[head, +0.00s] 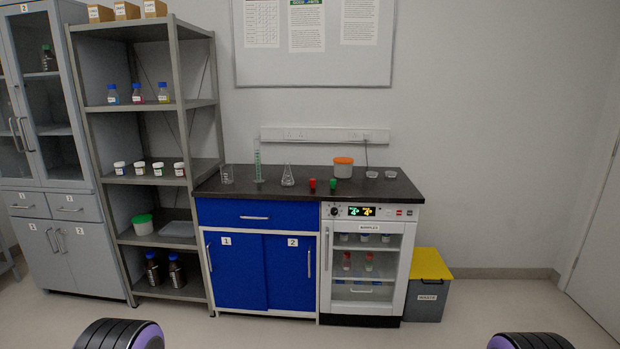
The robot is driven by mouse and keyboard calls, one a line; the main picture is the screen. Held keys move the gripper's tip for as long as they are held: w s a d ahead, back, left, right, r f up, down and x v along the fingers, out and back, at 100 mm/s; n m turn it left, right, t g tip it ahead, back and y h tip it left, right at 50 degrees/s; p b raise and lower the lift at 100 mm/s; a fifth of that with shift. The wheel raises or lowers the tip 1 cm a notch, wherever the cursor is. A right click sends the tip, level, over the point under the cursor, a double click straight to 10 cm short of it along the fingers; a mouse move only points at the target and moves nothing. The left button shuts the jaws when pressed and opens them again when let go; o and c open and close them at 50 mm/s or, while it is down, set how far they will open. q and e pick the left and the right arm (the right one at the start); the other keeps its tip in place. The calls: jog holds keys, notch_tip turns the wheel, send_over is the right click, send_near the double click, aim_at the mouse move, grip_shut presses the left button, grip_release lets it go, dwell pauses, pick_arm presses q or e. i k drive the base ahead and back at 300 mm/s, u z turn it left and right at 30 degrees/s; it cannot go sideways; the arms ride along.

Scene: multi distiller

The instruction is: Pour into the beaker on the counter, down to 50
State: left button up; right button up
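A clear glass beaker (227,175) stands upright at the left end of the dark counter (300,185). To its right stand a tall green-tinted graduated cylinder (257,167) and a conical flask (288,176). A small red-topped item (312,184) and a green-topped item (333,184) are near the counter's front edge. Any liquid levels or markings are too small to read. The counter is some way in front of me. Neither gripper shows; only dark, purple-ringed parts of mine appear at the bottom corners.
An orange-lidded container (343,167) and two small glass dishes (372,174) are at the counter's right. A grey shelf unit (150,105) with bottles stands left. A yellow-lidded waste bin (430,280) stands right. The floor before the counter looks clear.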

aim_at(226, 170)
jog(key=z, duration=0.2)
jog(key=i, duration=2.15)
jog(key=u, duration=0.1)
